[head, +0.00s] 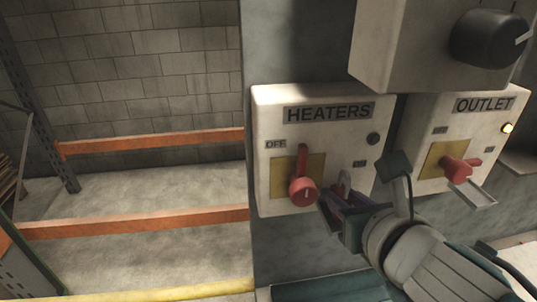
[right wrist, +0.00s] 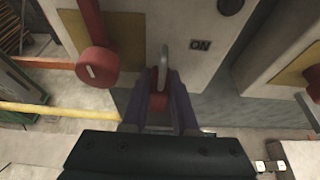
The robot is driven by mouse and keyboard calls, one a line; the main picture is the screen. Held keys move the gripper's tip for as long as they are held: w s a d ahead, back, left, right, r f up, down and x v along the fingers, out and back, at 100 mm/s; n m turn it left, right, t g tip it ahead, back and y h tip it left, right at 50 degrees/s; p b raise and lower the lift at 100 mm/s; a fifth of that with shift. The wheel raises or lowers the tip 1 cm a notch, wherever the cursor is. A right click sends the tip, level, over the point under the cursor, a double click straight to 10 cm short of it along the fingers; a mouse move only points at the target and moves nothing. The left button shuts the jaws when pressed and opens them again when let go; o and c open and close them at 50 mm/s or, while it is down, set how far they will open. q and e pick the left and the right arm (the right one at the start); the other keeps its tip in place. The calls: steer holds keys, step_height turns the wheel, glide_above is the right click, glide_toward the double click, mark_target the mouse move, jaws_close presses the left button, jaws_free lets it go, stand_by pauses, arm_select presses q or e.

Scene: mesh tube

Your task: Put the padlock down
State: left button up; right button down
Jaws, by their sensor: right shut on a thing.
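The padlock has a grey metal shackle and a red body. In the right wrist view the padlock (right wrist: 164,66) stands with its shackle up between the two purple fingers of my right gripper (right wrist: 158,100), which is shut on its body. In the head view the right gripper (head: 338,204) is at the lower right of the HEATERS box (head: 262,112), and only the shackle of the padlock (head: 343,184) shows. The fingers hide most of the body. I cannot tell whether the padlock touches the box. My left gripper is not in view.
The HEATERS box has a red rotary handle (head: 302,186) just left of my right gripper, its lever pointing up towards OFF. An OUTLET box (head: 418,125) with a red handle (head: 457,169) is at the right. Another box (head: 400,45) overhangs above. Orange rack beams (head: 150,143) stand left.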

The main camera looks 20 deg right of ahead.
steer(key=shift+f, duration=0.2)
steer(key=c, duration=0.7)
jaws_free()
steer(key=shift+r, duration=0.2)
steer(key=shift+s+r, duration=0.1)
steer(key=shift+s, duration=0.15)
steer(key=s+r+m+g+h, duration=0.1)
steer(key=s+r+m+g, duration=0.2)
steer(key=s+m, duration=0.95)
steer(key=s+a+m+g+y, duration=0.1)
steer(key=s+a+m+g, duration=0.1)
steer(key=m, duration=0.4)
steer(key=s+a+f+m+g+y, duration=0.1)
steer(key=s+a+m+g, duration=0.1)
steer(key=m, duration=0.4)
steer(key=s+a+f+m+g+y, duration=0.1)
steer(key=s+a+m+g+y, duration=0.1)
steer(key=s+m, duration=0.2)
steer(key=shift+f+m, duration=0.25)
steer(key=shift+m, duration=1.1)
